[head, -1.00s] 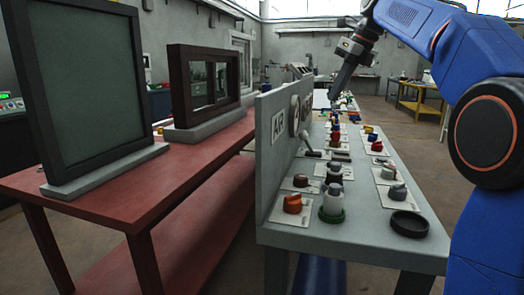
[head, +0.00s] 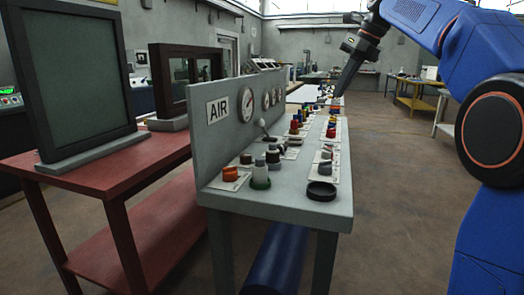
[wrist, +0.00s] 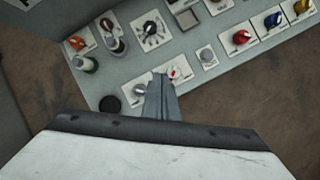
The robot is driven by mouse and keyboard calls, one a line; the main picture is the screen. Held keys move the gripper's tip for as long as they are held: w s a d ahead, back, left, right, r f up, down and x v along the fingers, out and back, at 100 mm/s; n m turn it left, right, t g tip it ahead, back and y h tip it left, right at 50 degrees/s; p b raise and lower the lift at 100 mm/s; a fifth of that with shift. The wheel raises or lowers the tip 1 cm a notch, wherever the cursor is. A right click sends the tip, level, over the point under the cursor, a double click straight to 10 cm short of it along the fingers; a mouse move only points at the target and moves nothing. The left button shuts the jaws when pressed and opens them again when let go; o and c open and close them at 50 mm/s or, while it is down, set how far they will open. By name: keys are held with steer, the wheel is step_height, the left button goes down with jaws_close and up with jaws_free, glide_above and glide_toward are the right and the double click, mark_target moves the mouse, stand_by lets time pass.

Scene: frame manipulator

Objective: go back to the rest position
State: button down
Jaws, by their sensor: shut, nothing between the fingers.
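My gripper (head: 345,80) is at the upper right of the head view, at the end of my blue arm, pointing down and to the left. It appears above the far part of the grey control bench (head: 318,214). In the wrist view my gripper (wrist: 162,78) is shut and empty, its fingers together above the bench panel (wrist: 215,80). The fingers partly overlap a small white plate with a knob (wrist: 138,89). I cannot tell the exact height over the panel.
The bench carries several knobs and switches, a black ring (head: 321,191) and an AIR sign (head: 217,109) with gauges. A red table (head: 130,165) holding framed panels stands at the left. A yellow table (head: 418,103) stands far right. Open floor (head: 400,200) lies right of the bench.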

steer(key=s+d+f+n+t+h, duration=0.1)
steer(key=s+d+f+n+h, duration=0.1)
steer(key=s+f+n, duration=1.2)
steer(key=s+d+f+n+h, duration=0.2)
steer(key=s+f+n, duration=1.3)
steer(key=s+f, duration=1)
steer(key=shift+s+d+t, duration=0.4)
steer(key=shift+s+d, duration=0.25)
steer(key=shift+s, duration=0.1)
